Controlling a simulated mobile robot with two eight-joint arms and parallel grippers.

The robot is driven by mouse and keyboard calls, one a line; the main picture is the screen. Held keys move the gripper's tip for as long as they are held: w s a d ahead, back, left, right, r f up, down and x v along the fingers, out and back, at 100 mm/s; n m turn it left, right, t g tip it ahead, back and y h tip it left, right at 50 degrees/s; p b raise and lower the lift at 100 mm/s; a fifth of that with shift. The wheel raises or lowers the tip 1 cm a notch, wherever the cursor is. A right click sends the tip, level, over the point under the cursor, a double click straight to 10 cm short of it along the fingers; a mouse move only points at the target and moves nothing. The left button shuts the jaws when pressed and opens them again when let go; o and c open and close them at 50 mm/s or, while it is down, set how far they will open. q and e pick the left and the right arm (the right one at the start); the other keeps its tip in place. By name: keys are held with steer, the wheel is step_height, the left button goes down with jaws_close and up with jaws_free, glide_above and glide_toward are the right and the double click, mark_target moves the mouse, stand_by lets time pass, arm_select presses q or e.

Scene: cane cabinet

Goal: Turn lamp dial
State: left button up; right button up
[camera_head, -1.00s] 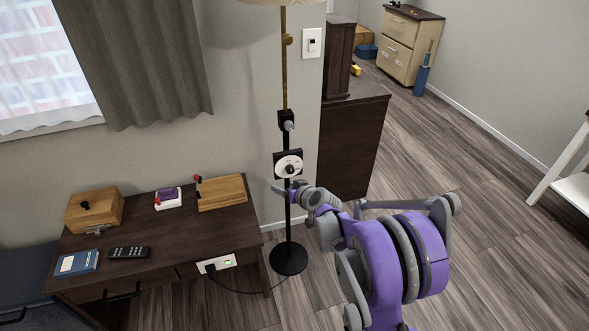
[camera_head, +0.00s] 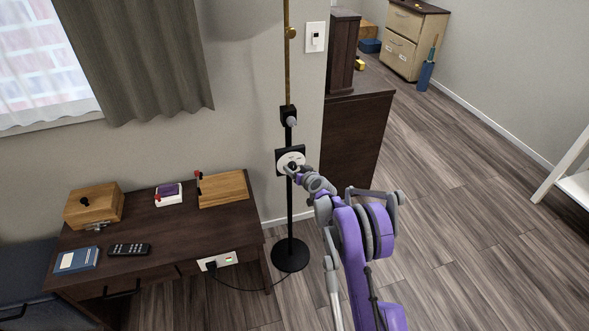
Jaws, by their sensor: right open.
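The floor lamp stands against the wall with a brass upper pole (camera_head: 287,60), a black lower pole and a round black base (camera_head: 290,255). A white round dial (camera_head: 288,160) on a black square plate (camera_head: 281,153) is mounted partway up the pole. A grey knob (camera_head: 291,121) on a black box sits above it. My right gripper (camera_head: 293,171) is open at the dial's lower right side and covers part of it. I cannot tell whether its fingers touch the dial. My left gripper is not in view.
A dark desk (camera_head: 150,229) on the left holds a wooden box (camera_head: 93,205), a remote (camera_head: 129,249), a blue book (camera_head: 76,260) and switch blocks. A dark cabinet (camera_head: 352,140) stands right of the lamp. A cord (camera_head: 245,291) runs along the floor.

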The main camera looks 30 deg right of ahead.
steer(key=shift+w+f, duration=0.25)
steer(key=shift+w, duration=0.25)
jaws_close()
